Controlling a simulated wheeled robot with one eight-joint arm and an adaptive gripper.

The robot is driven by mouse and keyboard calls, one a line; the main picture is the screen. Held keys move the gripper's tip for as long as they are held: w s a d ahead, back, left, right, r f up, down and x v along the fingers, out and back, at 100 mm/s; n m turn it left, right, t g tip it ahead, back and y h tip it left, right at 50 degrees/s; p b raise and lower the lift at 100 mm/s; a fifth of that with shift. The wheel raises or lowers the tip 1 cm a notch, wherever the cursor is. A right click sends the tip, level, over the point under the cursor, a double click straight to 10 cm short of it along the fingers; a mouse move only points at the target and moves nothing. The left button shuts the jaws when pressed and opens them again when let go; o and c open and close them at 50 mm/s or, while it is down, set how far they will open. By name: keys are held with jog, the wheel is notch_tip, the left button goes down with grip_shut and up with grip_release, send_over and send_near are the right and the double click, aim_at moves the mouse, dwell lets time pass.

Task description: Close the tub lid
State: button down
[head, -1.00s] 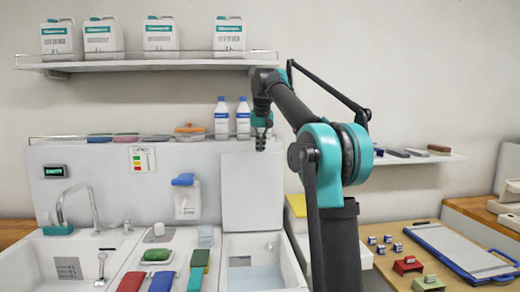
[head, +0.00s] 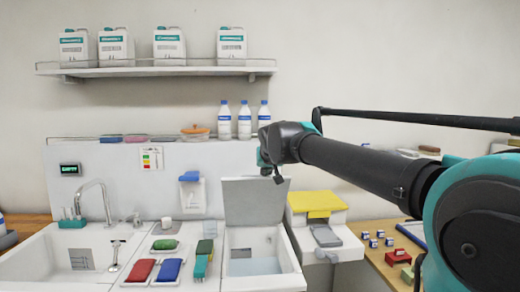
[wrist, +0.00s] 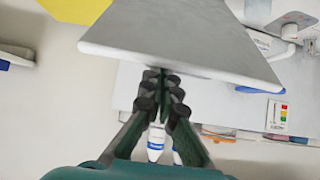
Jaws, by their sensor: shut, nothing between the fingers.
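The tub lid (head: 253,202) is a flat grey panel standing raised at the back of the white tub (head: 290,278). It looks darker and shorter than a fully upright panel, leaning forward over the tub. The tub's opening is still exposed, with pale blue inside. My gripper (head: 274,176) is at the lid's top right edge in the head view. In the wrist view, my shut, empty fingers (wrist: 162,92) are at the lid's edge (wrist: 180,52), seemingly against it; exact contact is hard to tell.
Three blue-capped bottles (head: 244,120) stand on the ledge behind the lid. A yellow-topped box (head: 316,203) stands right of the tub. A red, a blue and a green item lie left of the tub, near the sink (head: 40,262). A shelf (head: 160,70) with white jugs hangs above.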

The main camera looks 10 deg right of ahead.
jog(key=s+f, duration=0.5)
jog(key=f, duration=0.2)
jog(key=s+f+t, duration=0.1)
jog(key=s+f, duration=0.4)
jog(key=f, duration=0.3)
jog(key=s+f+t, duration=0.1)
jog(key=s+f, duration=0.4)
jog(key=f, duration=0.2)
jog(key=shift+s+f, duration=0.35)
jog(key=shift+s, duration=0.05)
jog(key=shift+s+f, duration=0.2)
jog(key=shift+f, duration=0.75)
